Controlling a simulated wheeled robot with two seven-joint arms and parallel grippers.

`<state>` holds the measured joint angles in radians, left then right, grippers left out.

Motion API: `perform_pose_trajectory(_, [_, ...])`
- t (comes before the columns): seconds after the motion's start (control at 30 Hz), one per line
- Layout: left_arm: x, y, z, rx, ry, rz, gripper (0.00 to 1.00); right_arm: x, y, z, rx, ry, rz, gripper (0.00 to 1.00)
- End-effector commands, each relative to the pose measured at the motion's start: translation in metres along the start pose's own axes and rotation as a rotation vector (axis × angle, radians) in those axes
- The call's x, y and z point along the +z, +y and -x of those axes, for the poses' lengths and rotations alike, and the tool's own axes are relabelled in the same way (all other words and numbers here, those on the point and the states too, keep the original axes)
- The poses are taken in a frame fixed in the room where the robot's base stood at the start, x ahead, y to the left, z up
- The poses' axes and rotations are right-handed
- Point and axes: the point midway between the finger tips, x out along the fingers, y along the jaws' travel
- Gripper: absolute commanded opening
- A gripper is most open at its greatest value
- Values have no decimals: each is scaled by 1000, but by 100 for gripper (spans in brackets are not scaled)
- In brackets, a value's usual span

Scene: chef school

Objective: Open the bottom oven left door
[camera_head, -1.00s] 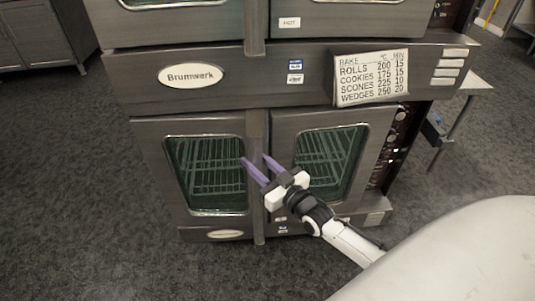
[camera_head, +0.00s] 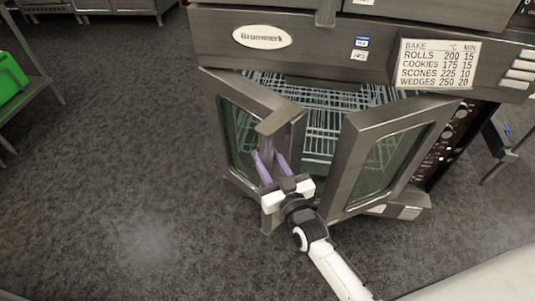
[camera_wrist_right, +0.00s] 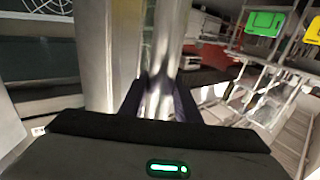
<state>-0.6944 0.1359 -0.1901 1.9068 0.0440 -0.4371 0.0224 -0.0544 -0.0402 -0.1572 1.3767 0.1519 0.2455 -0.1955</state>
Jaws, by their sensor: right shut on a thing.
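The bottom oven left door (camera_head: 250,92) stands partly open in the head view, swung out from its left edge. Its vertical metal handle (camera_head: 275,122) runs along its free right edge. My right gripper (camera_head: 268,163) has its purple fingers shut on this handle. In the wrist view the shiny handle (camera_wrist_right: 166,48) stands between the dark fingers (camera_wrist_right: 158,98). The lower part of the door is partly hidden by my gripper. My left gripper is in no view.
The bottom right door (camera_head: 350,150) is also partly open, close to the right of my gripper. Wire racks (camera_head: 322,125) show inside the oven. The floor (camera_head: 120,170) to the left is clear. A rack with a green bin (camera_head: 10,75) stands at the far left.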

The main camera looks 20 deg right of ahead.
Motion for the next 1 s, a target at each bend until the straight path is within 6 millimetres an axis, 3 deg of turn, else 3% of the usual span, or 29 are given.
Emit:
perform_pose_trajectory(0.27, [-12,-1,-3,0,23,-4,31,0,-1,-1,-2,1,1,0])
perform_pose_trajectory(0.3, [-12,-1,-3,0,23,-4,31,0,-1,-1,-2,1,1,31])
perform_pose_trajectory(0.4, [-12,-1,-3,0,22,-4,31,0,-1,-1,-2,1,1,48])
perform_pose_trajectory(0.77, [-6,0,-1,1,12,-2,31,1,0,4,-1,-1,0,48])
perform_pose_trajectory(1.0, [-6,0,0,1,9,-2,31,2,-1,46,-1,-3,-1,48])
